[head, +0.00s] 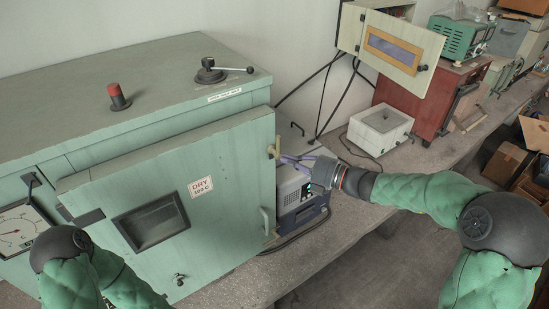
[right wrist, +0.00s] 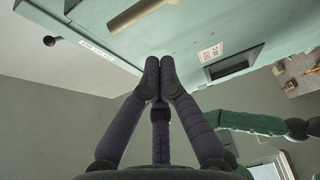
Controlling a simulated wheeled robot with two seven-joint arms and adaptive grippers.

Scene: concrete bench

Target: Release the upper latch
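The upper latch (head: 271,151) is a small tan piece at the top right edge of the pale green oven door (head: 225,160). In the right wrist view a tan bar (right wrist: 140,16), which looks like this latch, crosses the top, beyond my fingertips. My right gripper (head: 284,159) is just right of the latch, its fingers pointing left towards it. In the right wrist view its fingertips (right wrist: 160,62) are together with nothing seen between them. A small gap seems to separate them from the latch; contact is hard to judge. My left gripper is outside the head view.
The door has a dark window (head: 150,224) and a pale handle (head: 265,220) low on its right edge. A white box (head: 380,130) and a red cabinet (head: 425,97) stand farther right on the concrete bench (head: 344,206).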

